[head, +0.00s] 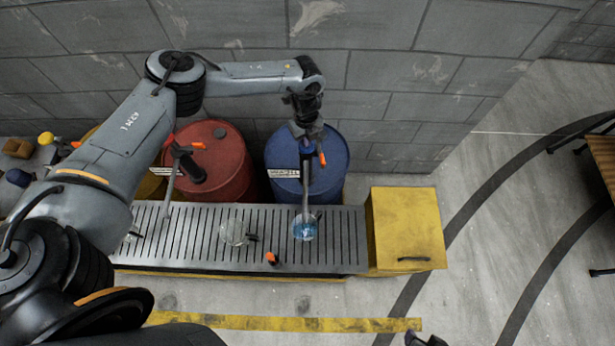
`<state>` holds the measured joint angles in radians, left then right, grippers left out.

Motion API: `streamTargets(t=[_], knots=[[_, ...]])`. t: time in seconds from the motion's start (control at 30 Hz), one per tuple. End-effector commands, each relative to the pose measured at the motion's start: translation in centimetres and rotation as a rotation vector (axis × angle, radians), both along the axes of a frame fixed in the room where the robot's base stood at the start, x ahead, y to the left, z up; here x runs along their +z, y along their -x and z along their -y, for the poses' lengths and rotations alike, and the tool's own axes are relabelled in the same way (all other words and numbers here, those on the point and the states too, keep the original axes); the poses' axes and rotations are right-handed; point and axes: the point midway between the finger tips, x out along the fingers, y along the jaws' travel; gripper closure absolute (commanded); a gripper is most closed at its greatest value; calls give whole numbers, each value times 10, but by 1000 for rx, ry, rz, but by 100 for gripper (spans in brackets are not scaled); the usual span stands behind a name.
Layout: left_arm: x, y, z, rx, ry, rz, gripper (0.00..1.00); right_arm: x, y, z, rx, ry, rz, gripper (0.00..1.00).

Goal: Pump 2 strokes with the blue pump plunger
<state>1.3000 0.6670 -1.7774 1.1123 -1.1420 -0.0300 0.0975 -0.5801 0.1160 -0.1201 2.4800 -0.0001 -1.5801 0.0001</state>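The blue drum (337,160) stands against the wall, with a hand pump in its top. A grey pump pipe (306,190) comes down in front of the drum toward a clear, blue-tinted round container (305,228) on the grate. My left gripper (306,135) points down at the top of this pump, where a small dark blue part, probably the plunger, shows between or just below the fingers. I cannot tell whether the fingers are shut on it. An orange-tipped part (322,158) sticks out beside it. My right gripper cannot be made out for certain.
A red drum (228,170) with its own pump (187,165) stands to the left. A slotted metal grate (345,240) runs in front, with another clear container (234,232) and a small orange-tipped item (271,258). A yellow box (405,225) stands at its right end.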

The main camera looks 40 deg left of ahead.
Motion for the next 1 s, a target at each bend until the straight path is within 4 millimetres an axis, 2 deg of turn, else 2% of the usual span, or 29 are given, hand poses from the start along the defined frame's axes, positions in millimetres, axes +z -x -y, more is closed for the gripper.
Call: streamTargets(t=[0.8,1.0], knots=[[51,1,0,0,0,-1,100,47,0,1,3,4,0,57],[56,1,0,0,0,-1,100,51,0,0,0,0,0,57]])
